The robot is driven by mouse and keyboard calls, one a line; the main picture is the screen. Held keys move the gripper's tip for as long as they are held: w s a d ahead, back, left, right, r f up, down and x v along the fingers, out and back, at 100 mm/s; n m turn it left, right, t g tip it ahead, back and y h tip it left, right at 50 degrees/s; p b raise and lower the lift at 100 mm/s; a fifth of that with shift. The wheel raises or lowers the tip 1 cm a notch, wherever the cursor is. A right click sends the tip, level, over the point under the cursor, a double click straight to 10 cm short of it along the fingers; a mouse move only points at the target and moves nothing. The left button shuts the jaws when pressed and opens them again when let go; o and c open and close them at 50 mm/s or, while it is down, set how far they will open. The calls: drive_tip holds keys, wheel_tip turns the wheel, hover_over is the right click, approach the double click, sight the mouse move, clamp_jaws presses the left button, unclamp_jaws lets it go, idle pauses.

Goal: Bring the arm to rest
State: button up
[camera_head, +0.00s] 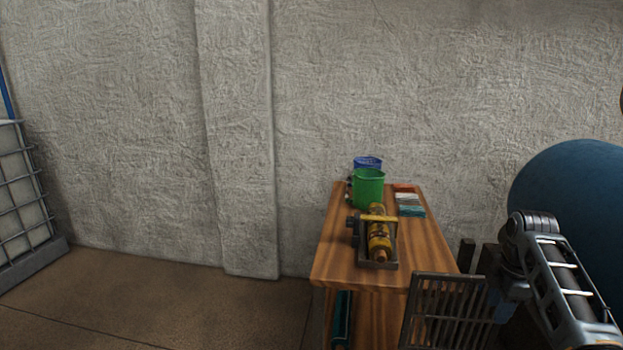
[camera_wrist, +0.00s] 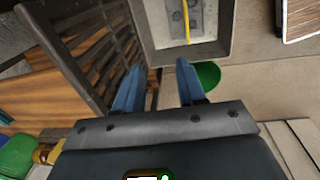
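My arm (camera_head: 565,285) reaches in at the lower right of the head view, beside the wooden table. My gripper (camera_wrist: 160,78) shows in the wrist view with its two blue fingers apart. I see no object held between them. A dark slatted rack (camera_wrist: 85,45) lies just left of the fingers, partly behind the left one. The slatted rack also shows in the head view (camera_head: 445,312), in front of the table's right side. I cannot tell whether the gripper touches it. In the head view the fingertips are mostly hidden.
The wooden table (camera_head: 340,255) bears a green bucket (camera_head: 368,188), a blue container (camera_head: 368,162), a yellow bottle (camera_head: 379,240) in a holder and small blocks (camera_head: 410,204). A large blue drum (camera_head: 570,200) stands right. A caged tank (camera_head: 22,190) stands left. Floor (camera_head: 150,295) between is clear.

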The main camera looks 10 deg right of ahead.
drive_tip(key=s+a+f+m+t, duration=0.1)
drive_tip(key=s+a+f+m, duration=0.15)
drive_tip(key=a+f, duration=0.4)
drive_tip(key=s+a+f+m+t, duration=0.1)
drive_tip(key=s+a+f+t, duration=0.1)
drive_tip(key=s+a+f, duration=0.45)
drive_tip(key=s+a+f+m+t, duration=0.2)
drive_tip(key=s+a+f, duration=0.15)
drive_tip(key=s, duration=0.35)
drive_tip(key=s+a+f+m+t, duration=0.2)
drive_tip(key=s+a+f, duration=0.1)
drive_tip(key=s+a, duration=0.25)
drive_tip(key=s+a+r+m+t, duration=0.2)
drive_tip(key=s+r, duration=0.3)
drive_tip(key=s, duration=0.4)
drive_tip(key=s+a+r+m+t, duration=0.1)
drive_tip(key=s+a+r+m, duration=0.1)
drive_tip(key=s+r, duration=0.5)
drive_tip(key=s+r+m+t, duration=0.3)
drive_tip(key=s+r, duration=0.9)
drive_tip(key=r, duration=0.4)
drive_tip(key=shift+s+a+r+t, duration=0.15)
drive_tip(key=shift+t, duration=0.25)
drive_tip(key=shift+a, duration=0.15)
